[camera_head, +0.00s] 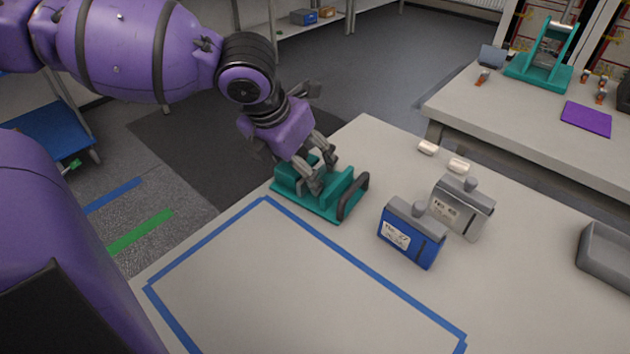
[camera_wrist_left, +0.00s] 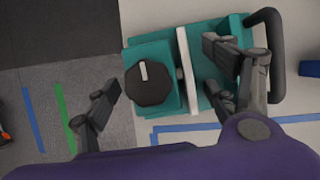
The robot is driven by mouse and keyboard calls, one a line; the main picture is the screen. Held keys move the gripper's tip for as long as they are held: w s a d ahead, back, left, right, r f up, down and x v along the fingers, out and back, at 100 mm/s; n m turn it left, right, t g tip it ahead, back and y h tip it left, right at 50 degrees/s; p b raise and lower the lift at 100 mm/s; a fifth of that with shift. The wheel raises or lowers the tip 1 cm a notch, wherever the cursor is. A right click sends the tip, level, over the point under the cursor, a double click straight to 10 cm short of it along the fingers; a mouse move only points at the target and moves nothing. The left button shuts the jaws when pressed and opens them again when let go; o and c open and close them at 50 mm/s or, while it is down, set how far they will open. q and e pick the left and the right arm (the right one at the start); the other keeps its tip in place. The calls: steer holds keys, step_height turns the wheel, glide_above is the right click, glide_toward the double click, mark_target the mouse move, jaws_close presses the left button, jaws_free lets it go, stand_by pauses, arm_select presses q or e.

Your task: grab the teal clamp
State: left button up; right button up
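The teal clamp (camera_head: 325,208) sits on the near table at its far left edge, behind the blue tape outline. It has a dark looped handle (camera_head: 353,196) on its right side. In the left wrist view the teal clamp (camera_wrist_left: 158,50) shows a black knob (camera_wrist_left: 149,83) and a white plate (camera_wrist_left: 187,70). My left gripper (camera_head: 318,173) is just above the clamp, pointing down. In the wrist view its fingers (camera_wrist_left: 165,75) are spread apart, one left of the clamp and one over its right part, with nothing gripped. Contact cannot be told. My right gripper is out of view.
A blue box (camera_head: 408,237) and a grey box (camera_head: 461,208) stand right of the clamp, with two small white cylinders (camera_head: 428,147) behind. A grey tray (camera_head: 606,262) is at the right edge. The blue-taped area (camera_head: 290,285) is empty. A teal stand (camera_head: 540,70) is on the back table.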

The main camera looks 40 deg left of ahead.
arm_select(q)
steer(key=shift+r, duration=0.1)
steer(key=c, duration=1.8)
